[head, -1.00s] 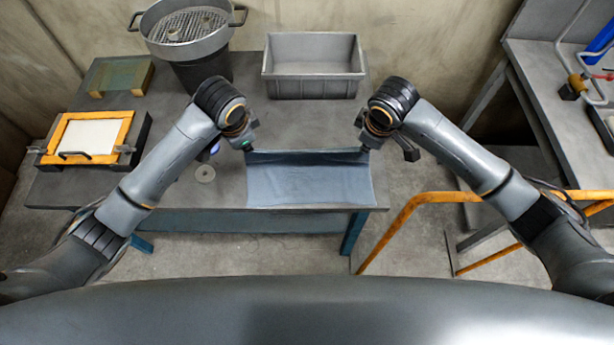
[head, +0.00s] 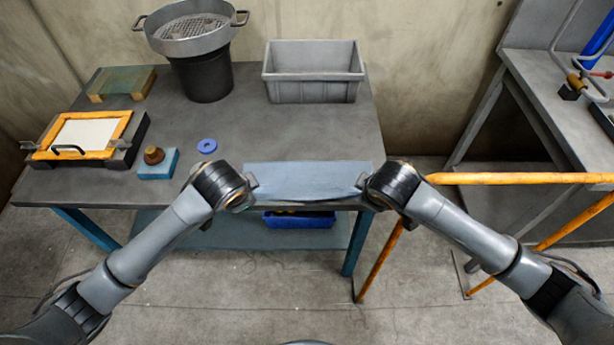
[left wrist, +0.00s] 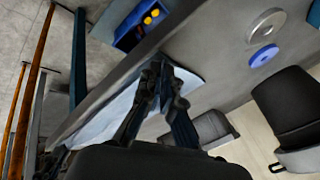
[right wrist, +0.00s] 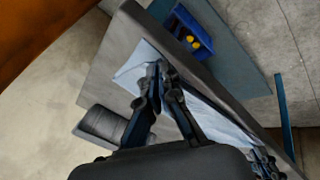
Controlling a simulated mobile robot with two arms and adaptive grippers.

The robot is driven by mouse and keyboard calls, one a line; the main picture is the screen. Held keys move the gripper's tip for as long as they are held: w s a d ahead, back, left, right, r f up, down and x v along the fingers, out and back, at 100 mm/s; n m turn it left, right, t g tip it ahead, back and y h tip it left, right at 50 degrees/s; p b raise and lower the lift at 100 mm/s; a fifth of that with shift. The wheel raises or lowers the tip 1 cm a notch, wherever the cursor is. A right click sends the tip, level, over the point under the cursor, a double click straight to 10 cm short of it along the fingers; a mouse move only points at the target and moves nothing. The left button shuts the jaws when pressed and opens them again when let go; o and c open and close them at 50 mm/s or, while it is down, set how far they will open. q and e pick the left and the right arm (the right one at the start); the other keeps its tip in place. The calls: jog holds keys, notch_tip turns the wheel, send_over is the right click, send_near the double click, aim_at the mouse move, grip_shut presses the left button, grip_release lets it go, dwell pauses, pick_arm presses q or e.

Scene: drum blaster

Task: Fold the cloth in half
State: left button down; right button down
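The light blue cloth (head: 305,178) lies along the table's front edge in the head view as a narrow band, its front side slightly bowed between my grippers. My left gripper (head: 252,184) is at its front left corner; my right gripper (head: 364,186) is at its front right corner. In the left wrist view, the fingertips (left wrist: 159,66) meet at the cloth (left wrist: 105,118). In the right wrist view, the fingertips (right wrist: 156,68) are together at the cloth (right wrist: 132,70). Both appear shut on it. The pinched edges are mostly hidden by the fingers.
A grey bin (head: 313,90) and a pot with a strainer (head: 195,40) stand at the back. An orange-framed board (head: 90,135), a blue block with a brown knob (head: 156,165) and a blue ring (head: 207,146) are left. An orange rail (head: 520,178) is right.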

pick_arm(q)
jog(key=c, duration=1.2)
grip_release()
pick_arm(e)
jog(key=c, duration=1.2)
grip_release()
